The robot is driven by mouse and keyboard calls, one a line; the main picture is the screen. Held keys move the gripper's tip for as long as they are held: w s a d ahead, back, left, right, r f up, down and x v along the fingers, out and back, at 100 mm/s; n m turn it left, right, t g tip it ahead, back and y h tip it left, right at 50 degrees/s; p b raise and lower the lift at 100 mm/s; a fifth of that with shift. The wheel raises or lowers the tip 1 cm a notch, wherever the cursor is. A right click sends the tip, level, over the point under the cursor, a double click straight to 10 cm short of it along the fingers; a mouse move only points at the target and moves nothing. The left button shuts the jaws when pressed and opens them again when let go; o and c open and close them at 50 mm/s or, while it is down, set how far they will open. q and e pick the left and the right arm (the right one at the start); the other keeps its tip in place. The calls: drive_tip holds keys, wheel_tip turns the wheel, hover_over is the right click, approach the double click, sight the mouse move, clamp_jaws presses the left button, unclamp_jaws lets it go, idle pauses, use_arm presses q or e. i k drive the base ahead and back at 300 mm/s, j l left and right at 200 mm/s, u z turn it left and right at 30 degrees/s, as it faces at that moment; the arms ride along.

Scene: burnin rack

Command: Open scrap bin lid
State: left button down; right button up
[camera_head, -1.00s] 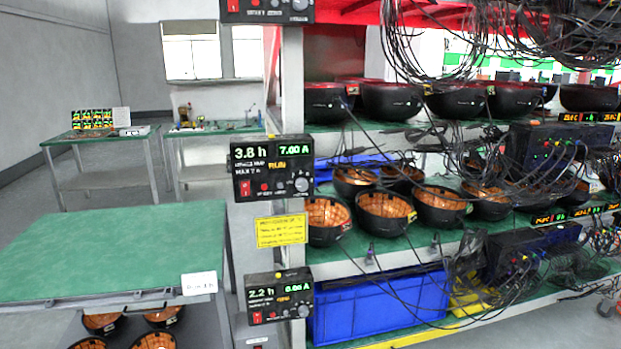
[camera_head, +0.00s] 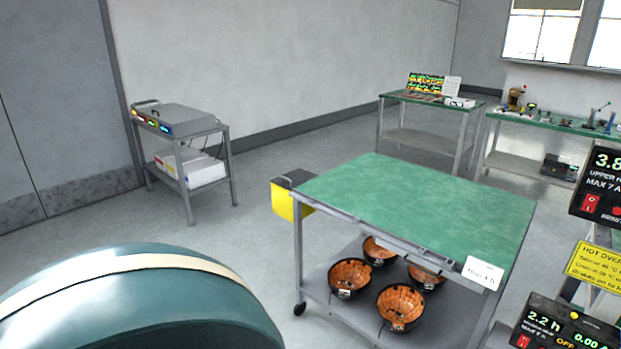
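A yellow bin (camera_head: 285,205) with a dark grey lid (camera_head: 295,179) hangs at the left end of the green-topped cart; it looks like the scrap bin. The lid appears to lie closed over the bin. A large rounded teal shape with a cream band fills the lower left and looks like part of my own body. Neither of my grippers shows in the view.
The green-topped cart (camera_head: 420,205) carries several dark bowls with orange insides (camera_head: 400,305) on its lower shelf. A small grey cart (camera_head: 180,125) stands at the left. The rack's control boxes (camera_head: 562,325) are at the right edge. Floor between the carts is clear.

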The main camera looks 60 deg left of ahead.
sight(296, 176)
drive_tip(key=u, duration=1.9)
drive_tip(key=i+z, duration=0.2)
drive_tip(key=z, duration=0.25)
drive_tip(key=i+j+z, duration=0.15)
drive_tip(key=z, duration=0.25)
drive_tip(key=i+j+z, duration=0.3)
drive_tip(key=i+j, duration=0.15)
drive_tip(key=j, duration=0.2)
drive_tip(key=i+j+z, duration=0.1)
drive_tip(key=i+j, duration=0.35)
drive_tip(key=j, duration=0.15)
drive_tip(key=i+j, duration=0.2)
drive_tip(key=j, duration=0.2)
drive_tip(key=i+j+z, duration=0.1)
drive_tip(key=j, duration=0.25)
drive_tip(key=i, duration=0.05)
